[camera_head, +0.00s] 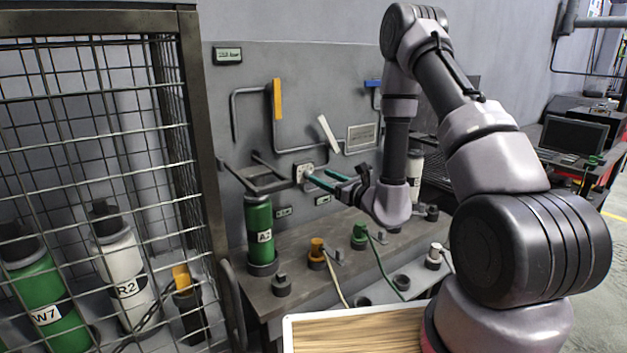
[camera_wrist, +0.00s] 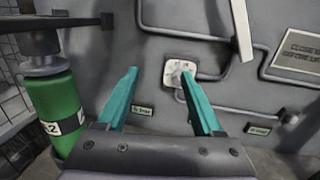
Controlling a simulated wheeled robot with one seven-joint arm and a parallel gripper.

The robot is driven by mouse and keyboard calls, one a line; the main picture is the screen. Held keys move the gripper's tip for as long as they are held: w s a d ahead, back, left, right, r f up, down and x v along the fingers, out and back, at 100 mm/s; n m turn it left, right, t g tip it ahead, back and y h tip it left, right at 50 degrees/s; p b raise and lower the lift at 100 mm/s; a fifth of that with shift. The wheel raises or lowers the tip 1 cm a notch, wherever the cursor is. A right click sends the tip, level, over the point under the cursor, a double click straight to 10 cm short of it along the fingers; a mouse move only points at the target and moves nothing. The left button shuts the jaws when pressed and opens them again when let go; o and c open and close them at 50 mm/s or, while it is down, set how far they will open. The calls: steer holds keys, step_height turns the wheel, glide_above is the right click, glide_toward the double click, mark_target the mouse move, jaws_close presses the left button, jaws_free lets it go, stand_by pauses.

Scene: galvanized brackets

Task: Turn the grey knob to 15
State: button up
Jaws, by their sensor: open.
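The grey knob (camera_wrist: 177,73) sits on a small white dial plate (camera_wrist: 194,65) fixed to the grey wall panel. In the head view the plate (camera_head: 303,171) is just left of my fingertips. My gripper (camera_head: 319,177) has two teal fingers. They are spread with nothing between them and point at the panel; in the wrist view the gripper (camera_wrist: 159,74) has its right fingertip overlapping the lower edge of the plate. The knob lies toward the right finger, not centred. Dial marks and the knob's setting are too small to read.
A green bottle (camera_head: 259,229) stands left on the workbench (camera_head: 300,285), below bracket bars. A white lever (camera_head: 327,133) and an orange one (camera_head: 277,99) sit on pipes above. A wire cage (camera_head: 187,120) stands at left. Several small fittings with cables crowd the bench.

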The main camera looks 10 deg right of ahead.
step_height(320, 180, down, 4)
steer(key=d+f+m+t+h, duration=0.1)
steer(key=d+m+h, duration=0.1)
steer(key=d+h, duration=0.1)
steer(key=x, duration=1.1)
steer(key=shift+r, duration=0.3)
steer(key=shift+w, duration=0.15)
jaws_close()
